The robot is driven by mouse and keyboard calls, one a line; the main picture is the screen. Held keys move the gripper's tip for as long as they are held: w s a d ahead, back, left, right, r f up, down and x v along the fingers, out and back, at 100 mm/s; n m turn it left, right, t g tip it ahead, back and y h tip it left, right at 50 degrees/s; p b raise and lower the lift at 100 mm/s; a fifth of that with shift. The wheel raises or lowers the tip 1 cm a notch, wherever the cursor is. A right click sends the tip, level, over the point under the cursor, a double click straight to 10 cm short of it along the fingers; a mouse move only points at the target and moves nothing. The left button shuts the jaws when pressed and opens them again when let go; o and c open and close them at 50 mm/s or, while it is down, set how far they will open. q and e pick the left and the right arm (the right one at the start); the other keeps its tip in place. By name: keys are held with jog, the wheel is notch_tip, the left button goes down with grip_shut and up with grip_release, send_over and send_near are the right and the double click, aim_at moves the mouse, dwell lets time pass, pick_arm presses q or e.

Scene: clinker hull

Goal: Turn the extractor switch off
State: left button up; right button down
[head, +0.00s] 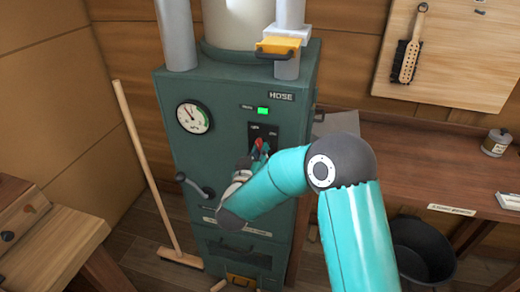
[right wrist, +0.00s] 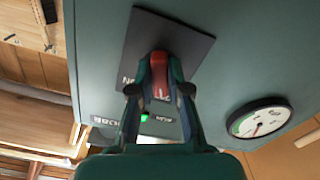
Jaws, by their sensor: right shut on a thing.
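The extractor switch is a red lever (head: 259,145) on a dark plate (head: 271,129) with lettering at its top, on the front of a green cabinet (head: 285,180). In the right wrist view the red lever (right wrist: 160,65) stands between my fingers, in front of the dark plate (right wrist: 190,42). My right gripper (head: 257,151) is shut on this lever; it also shows in the right wrist view (right wrist: 160,90). A lamp (head: 262,111) above the plate glows green. My forearm hides part of the cabinet front. My left gripper is out of view.
A round gauge (head: 193,117) and a dark crank handle (head: 196,186) are on the cabinet's left side. A yellow-handled slide (head: 278,46) sits on the pipe above. A broom (head: 145,160) leans at left. A workbench (head: 440,170) and a black bucket (head: 424,250) stand at right.

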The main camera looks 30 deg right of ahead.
jog(key=shift+n, duration=0.4)
jog(key=c, duration=1.1)
grip_release()
jog(key=shift+a, duration=0.15)
jog(key=v, duration=1.1)
jog(key=shift+s+a, duration=0.25)
jog(key=shift+s, duration=0.05)
jog(key=shift+f, duration=0.1)
